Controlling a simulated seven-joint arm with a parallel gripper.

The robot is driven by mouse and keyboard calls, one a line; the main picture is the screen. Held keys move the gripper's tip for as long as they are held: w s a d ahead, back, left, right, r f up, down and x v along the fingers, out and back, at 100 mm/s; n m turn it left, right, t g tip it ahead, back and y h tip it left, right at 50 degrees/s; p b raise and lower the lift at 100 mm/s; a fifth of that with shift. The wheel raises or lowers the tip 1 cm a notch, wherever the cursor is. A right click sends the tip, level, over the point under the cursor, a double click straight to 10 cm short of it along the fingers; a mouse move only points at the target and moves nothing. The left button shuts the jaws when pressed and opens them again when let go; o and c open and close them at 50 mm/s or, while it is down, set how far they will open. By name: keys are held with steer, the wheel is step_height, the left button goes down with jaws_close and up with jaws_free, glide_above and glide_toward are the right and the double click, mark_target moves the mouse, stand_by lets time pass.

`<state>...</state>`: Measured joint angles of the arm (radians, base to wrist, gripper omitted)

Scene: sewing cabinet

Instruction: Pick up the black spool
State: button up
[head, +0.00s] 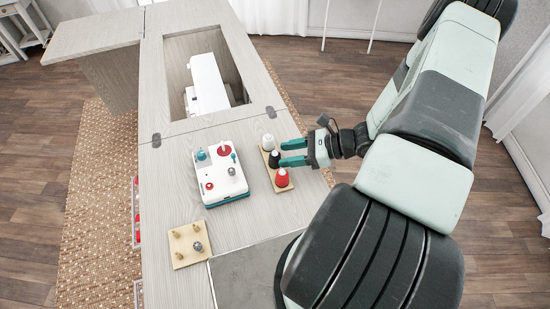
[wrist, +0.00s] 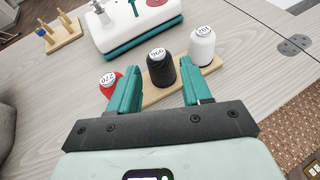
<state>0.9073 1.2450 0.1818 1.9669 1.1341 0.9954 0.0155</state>
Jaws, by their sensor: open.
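The black spool (head: 275,159) stands upright on a wooden rack (head: 267,169), between a white spool (head: 268,142) and a red spool (head: 282,178). In the wrist view the black spool (wrist: 160,67) has a white top marked with a number. My gripper (head: 283,153) is open, with teal fingers pointing at the rack. In the wrist view my gripper (wrist: 157,85) has one finger on each side of the black spool, which appears between or just beyond the tips. I see no contact. The left finger partly hides the red spool (wrist: 108,83); the white spool (wrist: 202,45) is right of the right finger.
A white and teal machine (head: 218,172) with knobs stands left of the rack. A small wooden peg board (head: 190,243) lies at the front left. A cabinet opening (head: 208,72) holds a white sewing machine behind. Bare cabinet top lies between the peg board and rack.

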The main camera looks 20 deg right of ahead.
mark_target(277, 155)
steer(key=shift+x, duration=3.1)
steer(key=shift+a+r, duration=0.1)
steer(key=c, duration=0.7)
